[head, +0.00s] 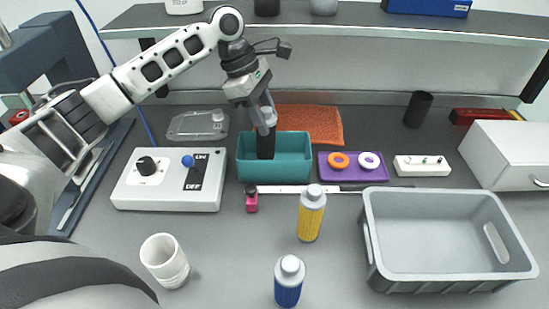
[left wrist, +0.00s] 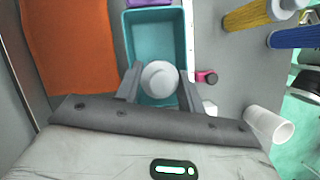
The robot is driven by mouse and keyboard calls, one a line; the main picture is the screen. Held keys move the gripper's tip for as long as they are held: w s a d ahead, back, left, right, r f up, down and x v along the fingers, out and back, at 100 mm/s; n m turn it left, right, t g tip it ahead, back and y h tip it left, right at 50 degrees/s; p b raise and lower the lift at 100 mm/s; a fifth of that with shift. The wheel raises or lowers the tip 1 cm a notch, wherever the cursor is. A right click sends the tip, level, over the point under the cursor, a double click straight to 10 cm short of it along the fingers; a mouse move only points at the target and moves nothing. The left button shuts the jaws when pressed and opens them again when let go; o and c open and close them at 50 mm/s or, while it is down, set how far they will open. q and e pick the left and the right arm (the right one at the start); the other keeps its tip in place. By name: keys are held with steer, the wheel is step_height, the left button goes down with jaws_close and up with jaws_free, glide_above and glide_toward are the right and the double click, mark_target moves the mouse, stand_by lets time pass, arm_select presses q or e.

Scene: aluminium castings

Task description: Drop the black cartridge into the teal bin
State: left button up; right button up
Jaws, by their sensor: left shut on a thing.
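The teal bin (head: 290,170) stands at the middle back of the table, and it also shows below the gripper in the left wrist view (left wrist: 181,30). My left gripper (head: 265,122) points down over the bin, its fingers shut on the black cartridge (head: 265,148). The cartridge hangs about upright, with its lower part within the outline of the bin's opening; how deep it reaches I cannot tell. In the left wrist view its pale round top (left wrist: 160,79) sits between the fingers. My right gripper is not in view.
A control box (head: 165,180) stands left of the bin, an orange cloth (head: 315,122) behind it, and a purple tray with rings (head: 353,174) to its right. Yellow (head: 311,215) and blue (head: 288,285) bottles, a white cup (head: 165,260) and a grey crate (head: 450,276) stand nearer.

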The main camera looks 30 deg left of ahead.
arm_select(q)
steer(key=shift+f, duration=0.35)
steer(key=o, duration=1.3)
steer(key=shift+o, duration=0.2)
step_height(320, 180, up, 3)
steer(key=shift+w+f, duration=0.1)
steer(key=shift+f, duration=0.1)
steer(key=s+d+r, duration=0.7)
steer(key=s+r, duration=0.3)
steer(key=s, duration=0.2)
steer(key=shift+d+r+b, duration=0.2)
steer(key=shift+r+b, duration=0.05)
steer(key=shift+b, duration=0.1)
